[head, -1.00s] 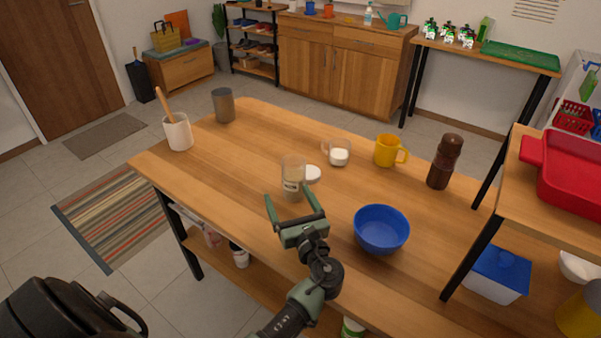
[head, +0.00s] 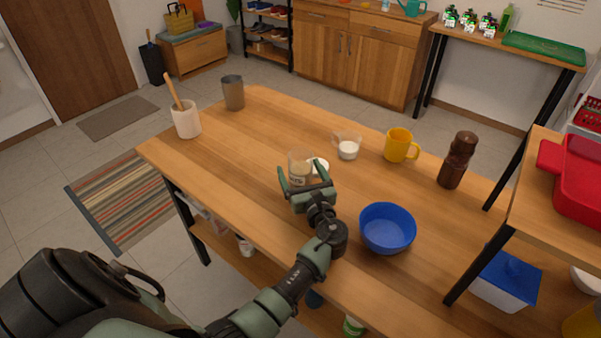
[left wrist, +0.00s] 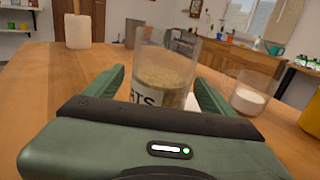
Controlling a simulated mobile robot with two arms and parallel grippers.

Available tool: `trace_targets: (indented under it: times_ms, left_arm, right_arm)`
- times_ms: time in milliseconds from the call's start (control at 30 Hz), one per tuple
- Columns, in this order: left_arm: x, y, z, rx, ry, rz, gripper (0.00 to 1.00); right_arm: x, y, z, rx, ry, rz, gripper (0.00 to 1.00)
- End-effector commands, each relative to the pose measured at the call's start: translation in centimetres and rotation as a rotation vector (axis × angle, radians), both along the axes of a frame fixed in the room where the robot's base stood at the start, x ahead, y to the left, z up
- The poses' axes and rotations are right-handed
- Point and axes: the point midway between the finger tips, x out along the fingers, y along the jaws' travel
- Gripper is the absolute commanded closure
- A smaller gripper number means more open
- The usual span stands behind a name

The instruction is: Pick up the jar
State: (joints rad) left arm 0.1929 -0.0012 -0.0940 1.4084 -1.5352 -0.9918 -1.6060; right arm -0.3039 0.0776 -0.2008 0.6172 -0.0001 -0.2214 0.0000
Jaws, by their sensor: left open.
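The jar is clear with a tan filling and dark lettering (left wrist: 163,80), and it stands upright on the wooden table. In the head view the jar (head: 299,163) is just beyond my left gripper (head: 306,175). In the left wrist view my left gripper (left wrist: 160,88) is open, with one finger on each side of the jar. I cannot tell whether either finger touches it. A white round lid (head: 319,166) lies beside the jar, partly hidden. My right gripper is not in view.
A glass cup with white contents (head: 347,149), a yellow mug (head: 399,146), a brown grinder (head: 457,160) and a blue bowl (head: 387,229) stand to the right. A white crock (head: 186,124) and a grey cup (head: 233,92) stand at the left. The table's middle left is clear.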

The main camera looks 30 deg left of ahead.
Motion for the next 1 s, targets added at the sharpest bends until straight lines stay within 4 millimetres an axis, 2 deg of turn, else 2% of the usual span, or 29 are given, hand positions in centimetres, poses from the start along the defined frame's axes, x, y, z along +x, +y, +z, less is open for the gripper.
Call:
trace_targets:
  times_ms: [133, 167, 400, 433, 767, 867, 1000]
  left_arm:
    - [0.0, 0.0, 0.0, -0.001, 0.001, 0.0, 0.15]
    - [0.0, 0.0, 0.0, -0.001, 0.001, 0.0, 0.21]
    - [0.0, 0.0, -0.1, -0.001, 0.001, 0.0, 0.87]
    - [0.0, -0.1, -0.1, -0.001, 0.001, 0.0, 0.94]
    - [0.0, -0.1, 0.5, 0.0, -0.002, 0.0, 0.94]
    - [0.0, -0.1, 1.3, -0.002, -0.004, 0.0, 0.94]
    - [0.0, -0.1, 3.6, -0.002, -0.006, 0.0, 0.94]
  right_arm:
    - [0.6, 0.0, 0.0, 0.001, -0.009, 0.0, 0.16]
    - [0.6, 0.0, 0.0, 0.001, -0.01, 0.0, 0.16]
    - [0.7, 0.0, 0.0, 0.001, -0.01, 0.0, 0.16]
    - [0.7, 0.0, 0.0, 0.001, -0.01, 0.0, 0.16]
    - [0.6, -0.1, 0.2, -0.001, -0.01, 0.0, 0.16]
    - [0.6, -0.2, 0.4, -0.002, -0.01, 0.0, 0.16]
    - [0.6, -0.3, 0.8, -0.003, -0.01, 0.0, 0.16]
